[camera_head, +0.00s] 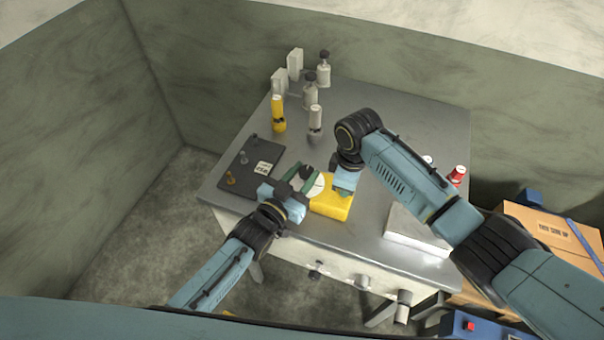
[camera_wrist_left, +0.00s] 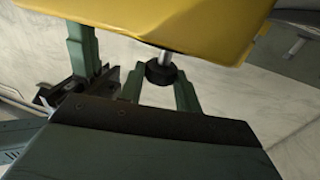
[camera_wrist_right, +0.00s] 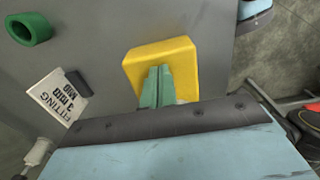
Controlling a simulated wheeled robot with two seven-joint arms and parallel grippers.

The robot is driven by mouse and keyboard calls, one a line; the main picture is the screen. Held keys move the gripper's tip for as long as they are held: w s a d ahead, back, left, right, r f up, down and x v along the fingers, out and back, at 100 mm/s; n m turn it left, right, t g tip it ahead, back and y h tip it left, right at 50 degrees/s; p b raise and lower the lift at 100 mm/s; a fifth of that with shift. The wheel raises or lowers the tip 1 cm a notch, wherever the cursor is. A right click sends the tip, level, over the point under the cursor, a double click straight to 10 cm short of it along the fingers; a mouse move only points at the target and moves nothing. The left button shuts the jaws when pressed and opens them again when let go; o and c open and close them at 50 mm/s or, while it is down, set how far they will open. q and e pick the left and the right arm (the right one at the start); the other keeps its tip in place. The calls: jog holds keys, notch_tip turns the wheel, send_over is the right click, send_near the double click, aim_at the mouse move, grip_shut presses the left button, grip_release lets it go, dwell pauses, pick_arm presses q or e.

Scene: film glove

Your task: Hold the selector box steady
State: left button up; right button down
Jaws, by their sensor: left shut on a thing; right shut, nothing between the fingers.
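In the left wrist view the knob (camera_wrist_left: 160,73) sits on a metal shaft between the fingers, under the yellow box (camera_wrist_left: 190,25). My right gripper (camera_head: 344,191) is shut and empty, its fingertips against or just over the yellow box. In the right wrist view they cover part of the box (camera_wrist_right: 182,55); contact is hard to judge.
A dark board (camera_head: 235,171) with a printed card (camera_head: 263,167) lies left of the box. A yellow bottle (camera_head: 278,114) and several grey fittings stand at the back. A pale tray (camera_head: 412,233) and red can (camera_head: 457,175) are at the right. The right wrist view shows a green ring (camera_wrist_right: 43,27).

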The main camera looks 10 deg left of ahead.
jog(key=shift+s+d+f, duration=0.15)
jog(key=shift+s+f, duration=0.05)
jog(key=shift+f, duration=0.2)
pick_arm(q)
jog(key=o, duration=1)
jog(key=shift+c, duration=0.2)
jog(key=v, duration=1.2)
jog(key=shift+s, duration=0.1)
pick_arm(e)
jog(key=shift+r, duration=0.1)
jog(key=shift+w+r, duration=0.2)
jog(key=shift+r, duration=2.45)
jog(key=shift+r, duration=0.1)
jog(key=shift+r, duration=1.45)
